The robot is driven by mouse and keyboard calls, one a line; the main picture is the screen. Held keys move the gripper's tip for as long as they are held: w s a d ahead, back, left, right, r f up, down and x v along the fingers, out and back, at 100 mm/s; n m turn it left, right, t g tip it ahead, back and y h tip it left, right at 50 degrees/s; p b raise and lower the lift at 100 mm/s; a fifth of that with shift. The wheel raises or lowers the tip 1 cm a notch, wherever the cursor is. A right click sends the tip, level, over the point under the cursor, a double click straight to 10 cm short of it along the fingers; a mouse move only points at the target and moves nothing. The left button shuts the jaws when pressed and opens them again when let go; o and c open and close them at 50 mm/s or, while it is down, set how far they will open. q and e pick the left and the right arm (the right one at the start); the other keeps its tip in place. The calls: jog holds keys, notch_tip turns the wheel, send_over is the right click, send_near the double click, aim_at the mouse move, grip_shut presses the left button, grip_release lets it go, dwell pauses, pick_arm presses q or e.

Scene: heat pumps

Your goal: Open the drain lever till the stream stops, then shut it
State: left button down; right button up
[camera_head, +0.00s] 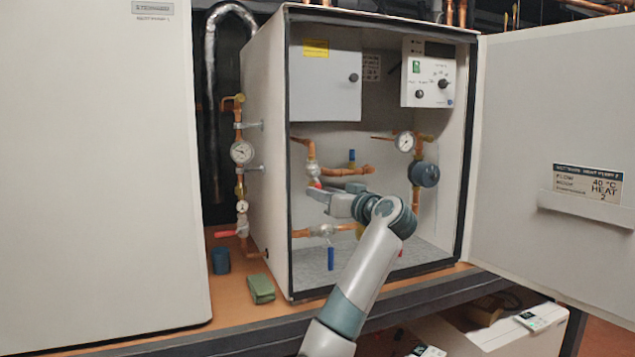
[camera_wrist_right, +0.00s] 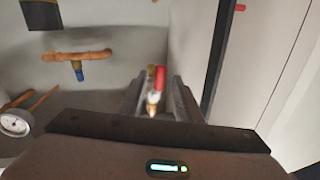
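My right gripper (camera_head: 316,192) reaches into the open cabinet, close to a red lever (camera_head: 315,183) on a copper pipe fitting. In the right wrist view, the red lever (camera_wrist_right: 160,78) shows between the two spread fingers of my right gripper (camera_wrist_right: 158,98), with a pale and copper-coloured fitting below it. The fingers look open, with gaps beside the lever; I cannot tell if one touches it. Another red lever (camera_head: 225,233) is on the pipe outside the cabinet's left wall. Which lever is the drain is not marked. No stream can be made out. My left gripper is out of view.
The cabinet (camera_head: 263,150) has its door (camera_head: 560,120) swung open to the right. Inside are blue levers (camera_head: 351,155) (camera_head: 330,258), a gauge (camera_head: 404,142) and a control panel (camera_head: 428,75). A blue cup (camera_head: 220,260) and green block (camera_head: 261,288) stand outside, left.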

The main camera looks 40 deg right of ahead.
jog(key=shift+w+p, duration=0.55)
jog(key=shift+w, duration=0.95)
grip_shut()
